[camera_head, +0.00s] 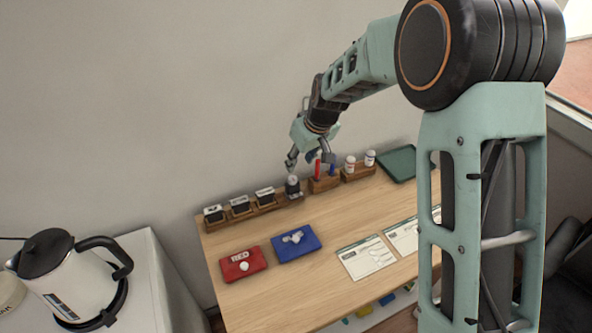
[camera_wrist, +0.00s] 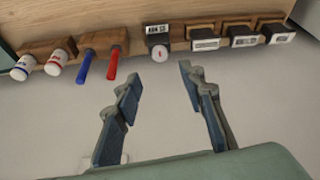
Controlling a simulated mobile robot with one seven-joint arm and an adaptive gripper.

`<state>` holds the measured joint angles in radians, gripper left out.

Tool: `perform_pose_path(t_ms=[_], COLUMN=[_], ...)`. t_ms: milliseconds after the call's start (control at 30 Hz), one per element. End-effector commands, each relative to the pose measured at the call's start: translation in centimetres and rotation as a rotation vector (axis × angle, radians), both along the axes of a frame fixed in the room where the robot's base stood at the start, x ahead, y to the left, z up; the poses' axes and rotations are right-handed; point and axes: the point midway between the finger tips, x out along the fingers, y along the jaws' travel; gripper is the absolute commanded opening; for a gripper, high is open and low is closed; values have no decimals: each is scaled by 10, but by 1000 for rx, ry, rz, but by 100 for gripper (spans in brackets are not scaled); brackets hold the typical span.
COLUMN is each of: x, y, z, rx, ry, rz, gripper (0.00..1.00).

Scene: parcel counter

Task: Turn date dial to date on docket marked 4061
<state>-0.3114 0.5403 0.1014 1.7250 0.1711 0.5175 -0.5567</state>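The small dark date stamp (camera_head: 292,187), which looks like the one with the date dial, stands on a wooden block at the back of the counter. In the wrist view the stamp (camera_wrist: 157,44) has a white label with print too small to read surely and a white face with a red mark. My gripper (camera_head: 308,163) hangs close above it; in the wrist view the gripper (camera_wrist: 158,80) is open, its empty fingers apart, with the stamp beyond the tips. Two paper dockets (camera_head: 367,258) (camera_head: 404,236) lie on the counter; their numbers and dates are unreadable, and my arm partly covers the right one.
Several labelled stamps (camera_head: 239,205) stand in wooden holders left of the date stamp. Red (camera_head: 317,170) and blue (camera_head: 332,169) sticks and two white bottles (camera_head: 350,164) stand right. Red (camera_head: 243,263) and blue (camera_head: 296,243) pads and a green tray (camera_head: 398,163) lie on the counter.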

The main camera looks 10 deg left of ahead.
Motion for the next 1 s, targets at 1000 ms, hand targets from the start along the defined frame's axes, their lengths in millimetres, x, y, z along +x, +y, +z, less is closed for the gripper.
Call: perform_pose_path(t_ms=[1000], x=[29], y=[27], z=[-95], rx=[1], ry=[-2], rz=[-3], gripper=[37])
